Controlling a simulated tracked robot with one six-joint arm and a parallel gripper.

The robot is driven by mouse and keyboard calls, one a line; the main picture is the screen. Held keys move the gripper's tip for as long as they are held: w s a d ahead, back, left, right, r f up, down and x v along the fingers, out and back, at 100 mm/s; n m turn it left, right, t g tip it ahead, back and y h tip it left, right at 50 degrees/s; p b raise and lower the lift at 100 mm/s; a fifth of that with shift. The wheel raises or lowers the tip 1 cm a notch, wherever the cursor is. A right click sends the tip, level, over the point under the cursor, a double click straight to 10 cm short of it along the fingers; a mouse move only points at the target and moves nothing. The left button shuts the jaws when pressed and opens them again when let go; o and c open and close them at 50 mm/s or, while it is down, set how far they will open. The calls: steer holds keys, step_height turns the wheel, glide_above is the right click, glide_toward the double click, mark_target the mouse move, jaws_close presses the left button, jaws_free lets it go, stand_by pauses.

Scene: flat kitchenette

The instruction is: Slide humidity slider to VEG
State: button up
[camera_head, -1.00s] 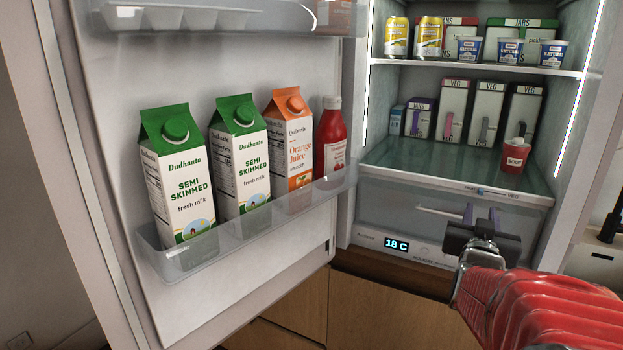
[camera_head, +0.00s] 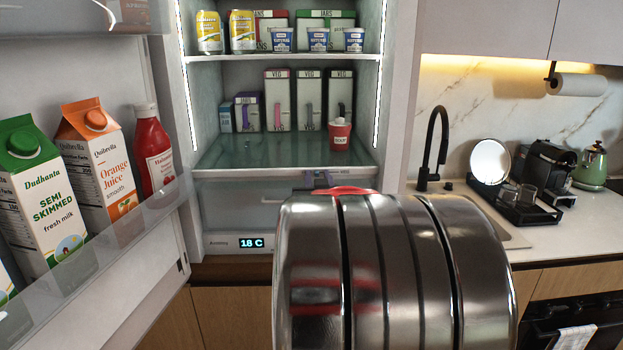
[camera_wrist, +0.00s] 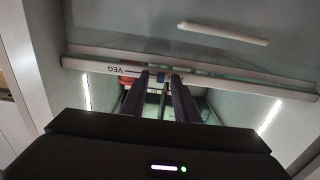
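The humidity slider strip (camera_head: 350,172) runs along the front edge of the lower glass shelf in the open fridge. In the wrist view the strip (camera_wrist: 215,82) appears upside down, with the VEG label (camera_wrist: 103,69) left of my fingers. My gripper (camera_wrist: 160,92) has two dark purple fingers spread at the strip, with a gap between them. A small bluish patch, perhaps the slider knob, shows in the gap; I cannot tell if the fingers touch it. In the head view my gripper (camera_head: 318,180) is at the shelf's front edge, partly hidden by my arm.
A drawer with a pale handle (camera_wrist: 222,33) is below the shelf. A red soup cup (camera_head: 340,134) stands near the shelf's front right. The open fridge door (camera_head: 110,240) holds cartons and a red bottle (camera_head: 152,150) at left.

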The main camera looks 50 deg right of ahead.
jaws_close()
stand_by(1.4)
